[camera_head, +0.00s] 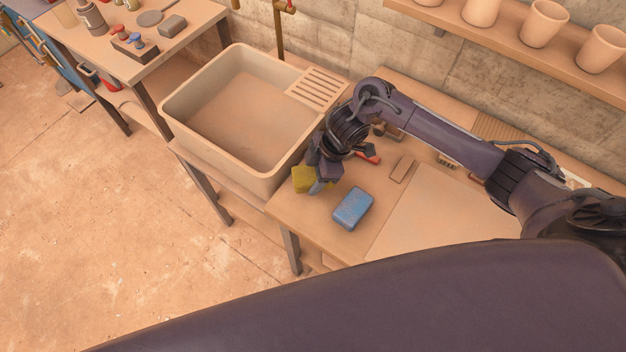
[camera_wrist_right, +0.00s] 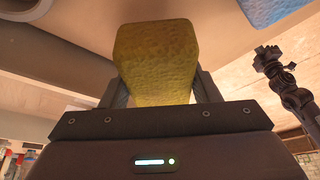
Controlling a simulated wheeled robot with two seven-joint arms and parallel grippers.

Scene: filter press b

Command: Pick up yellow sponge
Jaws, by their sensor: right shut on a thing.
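The yellow sponge (camera_head: 303,180) shows in the head view by the right front corner of the sink, partly hidden by my gripper. My right gripper (camera_head: 318,183) is shut on it. In the right wrist view the sponge (camera_wrist_right: 157,60) stands between the two fingers of my right gripper (camera_wrist_right: 160,92), its textured face filling the upper middle. I cannot tell whether the sponge touches the bench top. My left gripper is not in view in the head picture.
A blue sponge (camera_head: 352,208) lies on the bench (camera_head: 312,228) close to the right of my gripper. The empty sink (camera_head: 182,135) stands to the left. A small brown block (camera_head: 401,168) lies behind the blue sponge. A wall shelf (camera_head: 470,37) with several pots runs along the back.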

